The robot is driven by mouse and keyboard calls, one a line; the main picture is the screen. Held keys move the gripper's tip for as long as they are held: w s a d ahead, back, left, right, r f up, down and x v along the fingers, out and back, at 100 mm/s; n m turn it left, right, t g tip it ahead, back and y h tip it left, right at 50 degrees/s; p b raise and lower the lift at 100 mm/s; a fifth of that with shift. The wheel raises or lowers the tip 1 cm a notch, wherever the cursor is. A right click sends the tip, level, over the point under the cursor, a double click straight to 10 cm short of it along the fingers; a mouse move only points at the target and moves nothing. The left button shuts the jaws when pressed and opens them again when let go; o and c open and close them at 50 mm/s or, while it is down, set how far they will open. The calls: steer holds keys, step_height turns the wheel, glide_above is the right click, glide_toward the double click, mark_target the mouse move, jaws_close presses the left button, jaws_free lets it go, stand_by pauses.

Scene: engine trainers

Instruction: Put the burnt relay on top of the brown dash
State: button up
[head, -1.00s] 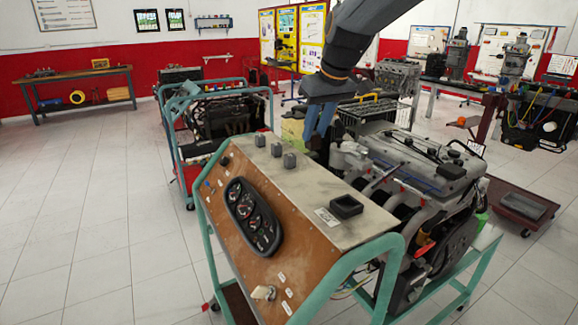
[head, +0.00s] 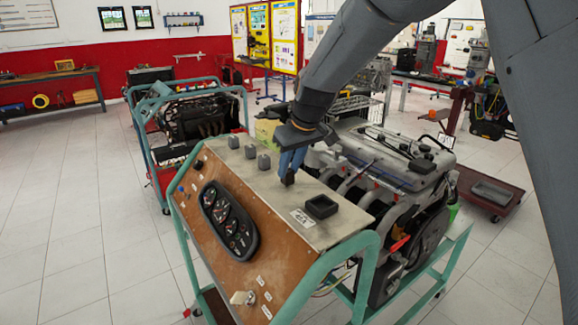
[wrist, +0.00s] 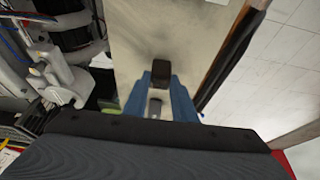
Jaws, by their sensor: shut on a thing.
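The brown dash (head: 262,268) is a sloped brown panel with a black gauge cluster and a pale, worn flat top. The wrist view shows part of that top (wrist: 198,38). My gripper (head: 289,172), with blue fingers, is low over this top, between the grey blocks and the black tray. It is shut on a small dark block, the burnt relay (wrist: 161,72), which sits between the fingertips in the wrist view. In the head view the relay shows only as a dark bit under the fingers. Whether it touches the top is hard to tell.
Three grey blocks (head: 250,151) stand in a row on the dash top, left of my gripper. A black square tray (head: 321,206) lies to its right. A grey engine (head: 390,165) stands behind, close to the arm. A teal tubular frame (head: 345,255) edges the dash.

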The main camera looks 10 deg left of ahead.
steer(key=shift+f, duration=0.3)
steer(key=shift+f, duration=0.15)
steer(key=o, duration=1)
